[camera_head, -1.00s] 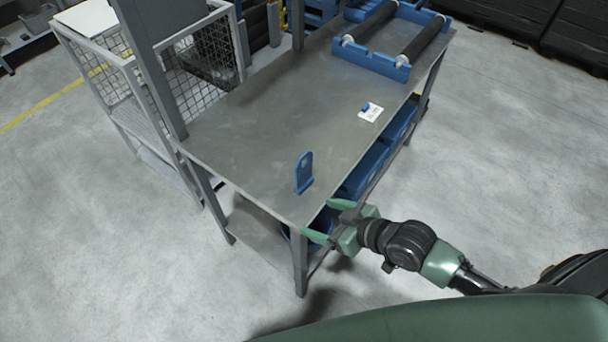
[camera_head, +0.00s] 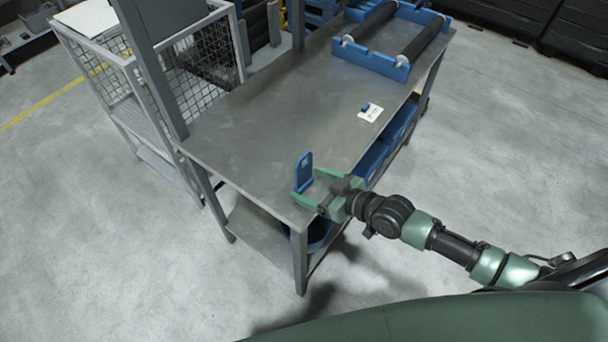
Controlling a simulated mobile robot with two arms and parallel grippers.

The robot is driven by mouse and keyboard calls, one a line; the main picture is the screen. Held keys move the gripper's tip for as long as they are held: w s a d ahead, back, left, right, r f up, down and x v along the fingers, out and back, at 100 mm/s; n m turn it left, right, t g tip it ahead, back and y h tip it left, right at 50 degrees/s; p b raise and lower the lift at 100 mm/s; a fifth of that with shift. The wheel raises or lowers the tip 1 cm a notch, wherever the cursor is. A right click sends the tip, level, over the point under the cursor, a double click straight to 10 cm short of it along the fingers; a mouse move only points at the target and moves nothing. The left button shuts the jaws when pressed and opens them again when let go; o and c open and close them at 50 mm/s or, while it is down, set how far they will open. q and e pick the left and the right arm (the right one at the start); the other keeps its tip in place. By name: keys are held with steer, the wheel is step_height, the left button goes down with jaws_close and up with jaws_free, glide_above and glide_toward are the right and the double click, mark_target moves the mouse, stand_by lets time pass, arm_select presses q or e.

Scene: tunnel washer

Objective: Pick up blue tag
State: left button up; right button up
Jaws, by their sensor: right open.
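The blue tag (camera_head: 304,172) stands upright on the grey metal table (camera_head: 255,125), near its front corner. It has a slot or hole near its top. My right gripper (camera_head: 304,185) reaches in from the right, low over the table's front corner. Its green jaws are open, with one finger on each side of the tag's lower part. I cannot tell whether either finger touches it. My left gripper is not in view.
A white card with a small blue piece (camera_head: 370,112) lies near the table's right edge. A blue roller frame (camera_head: 375,62) stands at the far end. A grey post (camera_head: 150,70) and a mesh cage (camera_head: 200,70) border the left side. Blue bins (camera_head: 372,160) sit below the tabletop.

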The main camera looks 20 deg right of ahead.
steer(key=shift+w+a+f, duration=0.2)
steer(key=shift+w, duration=0.15)
steer(key=c, duration=1.4)
steer(key=shift+r, duration=0.1)
steer(key=shift+c, duration=0.2)
